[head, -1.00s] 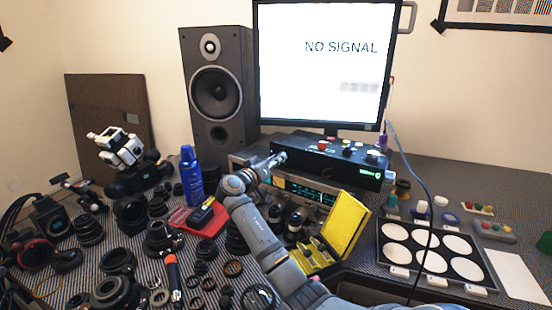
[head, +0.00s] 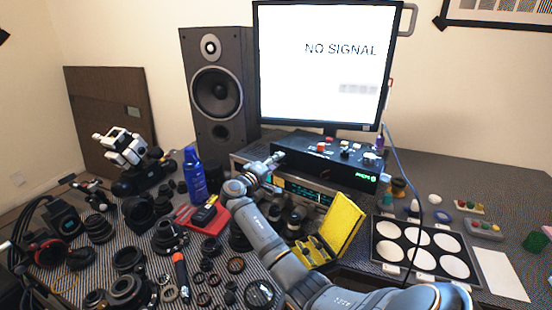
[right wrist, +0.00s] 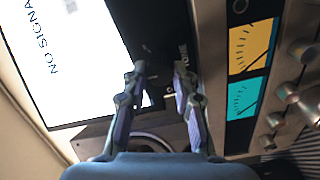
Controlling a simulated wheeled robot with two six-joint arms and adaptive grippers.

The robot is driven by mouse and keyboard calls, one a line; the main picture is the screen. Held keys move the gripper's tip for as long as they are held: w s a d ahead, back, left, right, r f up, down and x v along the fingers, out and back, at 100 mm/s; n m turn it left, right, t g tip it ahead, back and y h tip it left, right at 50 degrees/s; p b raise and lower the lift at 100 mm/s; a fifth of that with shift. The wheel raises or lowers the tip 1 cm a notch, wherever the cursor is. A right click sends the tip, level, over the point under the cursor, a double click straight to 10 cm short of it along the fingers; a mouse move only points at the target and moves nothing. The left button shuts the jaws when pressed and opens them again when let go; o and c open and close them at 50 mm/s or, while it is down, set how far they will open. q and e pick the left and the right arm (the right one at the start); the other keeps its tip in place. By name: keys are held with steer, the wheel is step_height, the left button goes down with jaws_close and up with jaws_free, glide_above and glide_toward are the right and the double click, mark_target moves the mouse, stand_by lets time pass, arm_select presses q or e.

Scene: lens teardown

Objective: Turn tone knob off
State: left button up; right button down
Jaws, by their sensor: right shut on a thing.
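My right gripper (head: 277,158) reaches in from the bottom of the head view to the left end of the black box (head: 318,166). In the right wrist view its two fingers (right wrist: 160,70) point at the dark panel of that box, with a small gap between them. They are shut on a small dark knob there, which I take to be the tone knob; its shape and pointer are lost in the dark. White lettering, only partly legible, shows beside the right finger. The box carries a small lit green display (head: 366,177) at its right end. My left gripper is out of view.
Under the box is a silver unit with lit meters (right wrist: 250,48). A monitor (head: 325,80) reading NO SIGNAL stands behind, a speaker (head: 217,90) to the left. A blue bottle (head: 194,172), a yellow case (head: 343,226) and many lens parts crowd the table around my right arm.

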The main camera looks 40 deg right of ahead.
steer(key=shift+n, duration=0.4)
steer(key=c, duration=1.1)
jaws_free()
steer(key=shift+w, duration=0.1)
steer(key=shift+o, duration=0.2)
